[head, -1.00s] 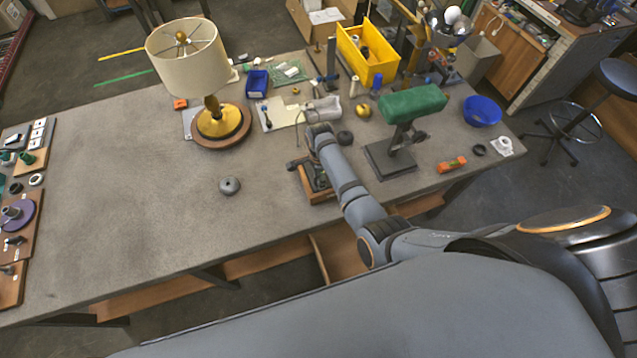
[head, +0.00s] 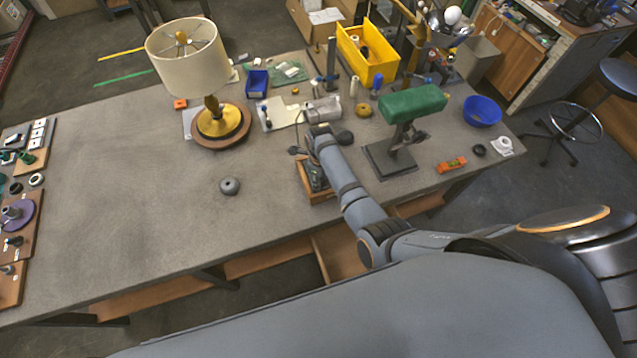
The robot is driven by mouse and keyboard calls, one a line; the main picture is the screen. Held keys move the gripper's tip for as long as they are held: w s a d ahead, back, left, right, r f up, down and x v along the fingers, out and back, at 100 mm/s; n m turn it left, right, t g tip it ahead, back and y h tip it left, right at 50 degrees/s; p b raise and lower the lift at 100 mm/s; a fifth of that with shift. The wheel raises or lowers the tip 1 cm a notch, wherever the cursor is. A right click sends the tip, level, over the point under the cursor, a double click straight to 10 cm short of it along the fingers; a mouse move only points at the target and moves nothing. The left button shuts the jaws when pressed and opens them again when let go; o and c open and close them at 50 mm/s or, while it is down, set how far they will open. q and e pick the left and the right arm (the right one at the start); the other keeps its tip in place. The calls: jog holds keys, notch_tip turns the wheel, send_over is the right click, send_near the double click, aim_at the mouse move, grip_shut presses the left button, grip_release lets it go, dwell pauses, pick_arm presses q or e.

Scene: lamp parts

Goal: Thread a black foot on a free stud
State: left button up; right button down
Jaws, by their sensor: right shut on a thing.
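My right arm reaches in from the right, and its gripper (head: 308,151) is low over the table's middle, at the back end of a small wooden box-like piece (head: 318,196). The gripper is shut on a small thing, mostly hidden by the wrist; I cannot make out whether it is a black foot. Dark parts show on or inside the wooden piece; no free stud can be told apart. A dark grey round piece with a central hole (head: 229,186) lies alone to the left. My left gripper is not in view.
A lamp with a cream shade (head: 187,60) stands behind left. A green-topped stand (head: 412,104) is close to the right of my arm. A yellow bin (head: 367,58) and blue bowl (head: 482,111) are farther back. The table's left middle is clear.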

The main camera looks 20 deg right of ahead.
jog(key=shift+m, duration=0.6)
jog(key=c, duration=1.4)
grip_release()
jog(key=shift+m, duration=0.4)
jog(key=o, duration=0.4)
jog(key=shift+a, duration=0.1)
jog(key=shift+o, duration=0.2)
jog(key=shift+r, duration=0.25)
notch_tip(320, 180, up, 7)
